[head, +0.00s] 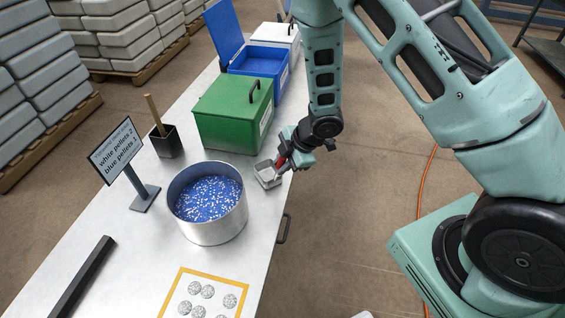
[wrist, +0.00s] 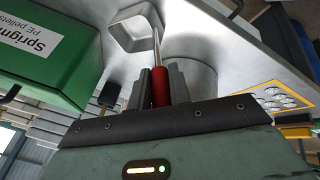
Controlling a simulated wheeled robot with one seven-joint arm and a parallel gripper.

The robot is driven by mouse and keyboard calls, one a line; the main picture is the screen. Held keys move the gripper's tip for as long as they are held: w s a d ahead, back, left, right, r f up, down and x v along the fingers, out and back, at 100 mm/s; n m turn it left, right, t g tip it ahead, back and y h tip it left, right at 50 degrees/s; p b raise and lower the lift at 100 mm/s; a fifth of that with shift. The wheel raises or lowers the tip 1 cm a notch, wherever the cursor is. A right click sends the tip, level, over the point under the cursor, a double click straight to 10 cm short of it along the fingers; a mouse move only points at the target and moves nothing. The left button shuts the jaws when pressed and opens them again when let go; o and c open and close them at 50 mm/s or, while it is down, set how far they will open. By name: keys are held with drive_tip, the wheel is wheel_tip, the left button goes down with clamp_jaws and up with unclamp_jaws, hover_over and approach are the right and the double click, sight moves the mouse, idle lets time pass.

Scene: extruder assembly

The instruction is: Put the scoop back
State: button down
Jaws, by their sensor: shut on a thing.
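The scoop is a small metal square-bowled scoop (head: 267,175) with a red handle. It is near the table's right edge, between the green box and the round metal pot. My gripper (head: 286,161) is shut on the scoop's red handle. In the wrist view the red handle (wrist: 160,88) sits between the two dark fingers of my gripper (wrist: 160,82), with the metal bowl (wrist: 145,32) ahead of them. The bowl looks empty. I cannot tell whether it touches the table.
A metal pot (head: 208,235) holds blue and white pellets. A closed green box (head: 232,118), an open blue box (head: 258,63) and a white box (head: 276,36) line the table.

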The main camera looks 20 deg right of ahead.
drive_tip(key=c, duration=1.3)
unclamp_jaws()
drive_tip(key=shift+f, duration=0.1)
drive_tip(key=shift+s+d+r, duration=0.1)
drive_tip(key=shift+d+r, duration=0.1)
drive_tip(key=shift+r, duration=0.45)
drive_tip(key=v, duration=1.1)
drive_tip(key=s+a+r+m+t+h, duration=0.1)
drive_tip(key=s+a+r+m+h, duration=0.2)
drive_tip(key=a+r+m, duration=0.4)
drive_tip(key=s+a+r+m+g, duration=0.1)
drive_tip(key=s+a+r+g, duration=0.1)
drive_tip(key=s, duration=0.8)
drive_tip(key=s+a+r+m+g+h, duration=0.1)
drive_tip(key=s+a+r+m+g, duration=0.1)
drive_tip(key=s, duration=0.8)
wheel_tip(320, 180, up, 3)
drive_tip(key=shift+s+a+f+m+g, duration=0.1)
drive_tip(key=shift+s+a+m+g, duration=0.15)
drive_tip(key=shift+a, duration=0.5)
